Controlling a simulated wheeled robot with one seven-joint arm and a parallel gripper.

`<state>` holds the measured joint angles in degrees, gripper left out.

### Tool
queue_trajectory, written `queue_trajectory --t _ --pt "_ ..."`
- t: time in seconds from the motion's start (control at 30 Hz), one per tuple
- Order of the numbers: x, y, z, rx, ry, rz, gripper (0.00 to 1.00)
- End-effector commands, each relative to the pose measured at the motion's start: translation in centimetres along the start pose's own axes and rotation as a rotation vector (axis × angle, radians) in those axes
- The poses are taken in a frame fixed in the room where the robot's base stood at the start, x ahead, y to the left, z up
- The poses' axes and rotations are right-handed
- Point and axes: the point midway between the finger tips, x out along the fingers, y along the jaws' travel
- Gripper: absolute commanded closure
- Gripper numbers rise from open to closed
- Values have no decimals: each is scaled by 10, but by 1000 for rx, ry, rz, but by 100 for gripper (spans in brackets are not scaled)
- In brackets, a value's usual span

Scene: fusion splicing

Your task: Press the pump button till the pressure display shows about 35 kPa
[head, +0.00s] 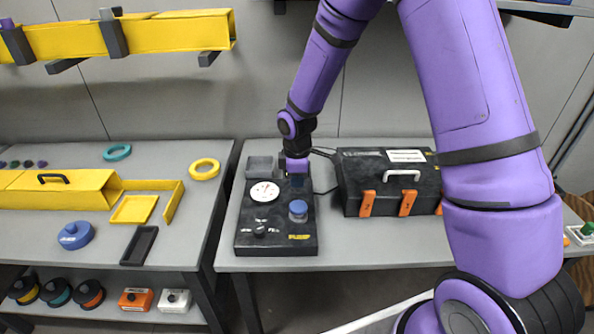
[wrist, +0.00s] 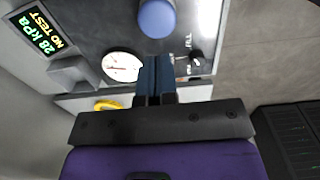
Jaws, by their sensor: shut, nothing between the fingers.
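The black pump unit (head: 277,243) sits on the right table with a round white gauge (head: 265,191), a dark knob (head: 259,230) and a blue pump button (head: 298,210). The button also shows at the top of the wrist view (wrist: 157,18). The pressure display (wrist: 42,32) reads 28 kPa and NO TEST; in the head view my arm seems to hide it. My gripper (head: 297,183) is shut and empty, pointing down over the unit, behind the button in the head view. In the wrist view its fingertips (wrist: 157,62) appear apart from the button.
A grey block (head: 260,167) stands behind the gauge. A black case (head: 375,170) with orange latches stands right of the unit, with cables between. The left table holds a yellow ring (head: 205,169), yellow trays and a blue round item (head: 75,235). The table front right of the unit is clear.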

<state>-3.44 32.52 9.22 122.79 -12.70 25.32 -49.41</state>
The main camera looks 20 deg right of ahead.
Motion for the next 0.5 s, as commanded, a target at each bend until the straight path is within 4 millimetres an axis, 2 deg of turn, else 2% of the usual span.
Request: queue_trajectory --t 0.2,0.5 --pt "41 -1 0 -1 -1 -3 100" --pt "76 0 0 0 0 -1 100"
